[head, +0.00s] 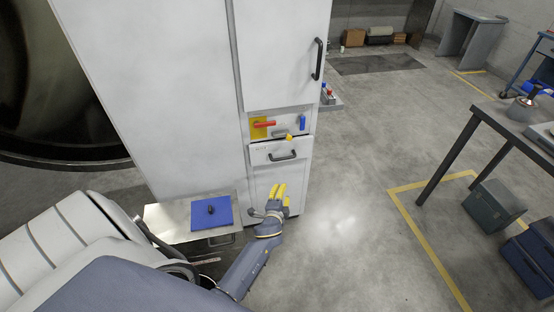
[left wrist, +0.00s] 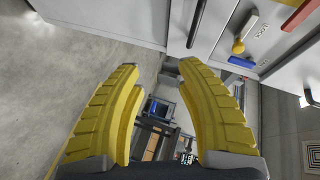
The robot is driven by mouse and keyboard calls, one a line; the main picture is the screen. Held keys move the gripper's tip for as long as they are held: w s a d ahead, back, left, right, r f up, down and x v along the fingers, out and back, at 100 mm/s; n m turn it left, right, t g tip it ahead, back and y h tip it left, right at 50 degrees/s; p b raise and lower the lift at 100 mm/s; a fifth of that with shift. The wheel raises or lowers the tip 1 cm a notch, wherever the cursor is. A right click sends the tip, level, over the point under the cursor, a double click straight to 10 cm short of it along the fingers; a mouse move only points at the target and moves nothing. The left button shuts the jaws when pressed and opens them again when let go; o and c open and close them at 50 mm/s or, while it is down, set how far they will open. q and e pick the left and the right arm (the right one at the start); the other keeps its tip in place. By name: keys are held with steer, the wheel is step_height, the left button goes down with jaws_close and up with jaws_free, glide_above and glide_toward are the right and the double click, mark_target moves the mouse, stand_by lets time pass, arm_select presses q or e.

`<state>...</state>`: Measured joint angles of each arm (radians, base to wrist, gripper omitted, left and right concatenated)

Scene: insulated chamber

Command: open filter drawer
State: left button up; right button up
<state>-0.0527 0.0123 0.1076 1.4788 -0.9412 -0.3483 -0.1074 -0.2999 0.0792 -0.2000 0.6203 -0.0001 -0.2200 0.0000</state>
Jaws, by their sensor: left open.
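The drawer (head: 264,154) is a white front low on the tall white cabinet (head: 284,60), with a dark bar handle (head: 283,156). It looks closed. In the left wrist view the handle (left wrist: 196,24) runs along the top, beyond my fingertips. My left gripper (head: 279,189), with yellow fingers, is open and empty, below the handle and apart from it in the head view. Its open fingers also fill the left wrist view (left wrist: 160,66). My right gripper is not in view.
Above the drawer is a panel with a red lever (head: 265,124), a yellow-knobbed lever (head: 289,137) and a blue handle (head: 302,122). A metal shelf (head: 165,220) with a blue pad (head: 211,213) is at left. A dark table (head: 500,118) stands right. The floor between is clear.

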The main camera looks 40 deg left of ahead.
arm_select(q)
steer(key=m+y, duration=0.1)
glide_toward(283, 159)
steer(key=shift+t, duration=0.4)
steer(key=x, duration=0.7)
steer(key=f+x, duration=0.1)
steer(key=x, duration=0.2)
steer(key=shift+w+a, duration=0.15)
steer(key=shift+w, duration=0.15)
steer(key=shift+c, duration=0.5)
jaws_close()
